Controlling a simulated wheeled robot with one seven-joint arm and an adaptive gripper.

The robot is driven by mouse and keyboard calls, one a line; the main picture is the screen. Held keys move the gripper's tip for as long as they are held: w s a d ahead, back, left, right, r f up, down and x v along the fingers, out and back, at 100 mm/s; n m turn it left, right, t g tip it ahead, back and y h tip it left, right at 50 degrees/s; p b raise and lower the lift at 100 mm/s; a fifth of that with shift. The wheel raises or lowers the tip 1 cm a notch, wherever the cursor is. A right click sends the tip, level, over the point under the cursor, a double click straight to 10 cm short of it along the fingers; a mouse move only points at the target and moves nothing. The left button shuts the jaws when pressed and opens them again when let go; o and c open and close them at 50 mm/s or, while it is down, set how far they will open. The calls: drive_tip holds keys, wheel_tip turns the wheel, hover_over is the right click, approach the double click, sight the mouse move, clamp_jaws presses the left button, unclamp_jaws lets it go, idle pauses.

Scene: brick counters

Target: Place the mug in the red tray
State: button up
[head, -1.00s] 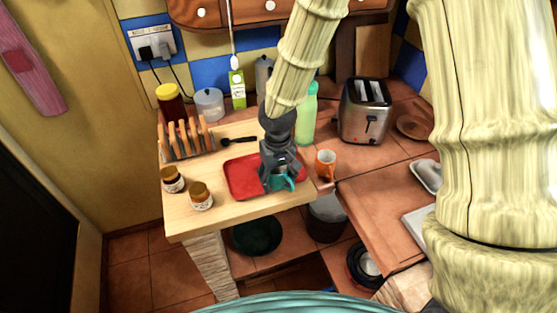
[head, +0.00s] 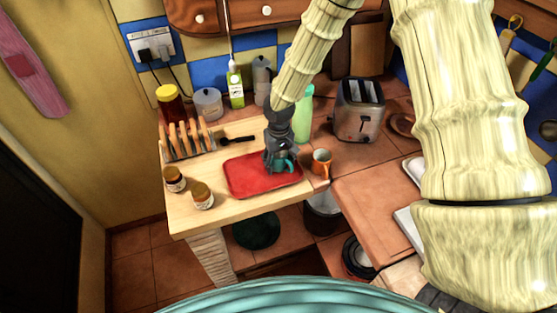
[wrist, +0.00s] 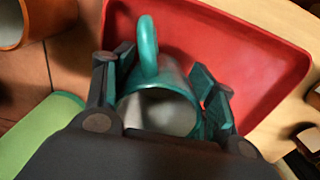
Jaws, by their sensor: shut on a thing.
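The teal mug (wrist: 163,85) is between the fingers of my gripper (wrist: 165,92) in the wrist view, with its handle pointing up in that picture. The mug (head: 284,166) also shows in the head view, partly hidden by my gripper (head: 279,160). My gripper is shut on it. The red tray (head: 250,180) lies on the wooden counter. The mug is over the tray's upper right part. The tray (wrist: 262,50) also fills the upper right of the wrist view. I cannot tell whether the mug's base touches the tray.
An orange and white mug (head: 321,162) stands just right of the tray. A green bottle (head: 303,115) and a toaster (head: 359,110) stand behind. Two small jars (head: 202,195) (head: 174,179) are to the left, with a toast rack (head: 188,140) and black spoon (head: 237,139) behind.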

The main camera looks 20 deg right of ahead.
drive_tip(key=shift+f, duration=0.25)
drive_tip(key=shift+f, duration=0.15)
drive_tip(key=o, duration=1.1)
drive_tip(key=shift+o, duration=0.2)
wheel_tip(320, 180, up, 12)
drive_tip(key=b, duration=0.3)
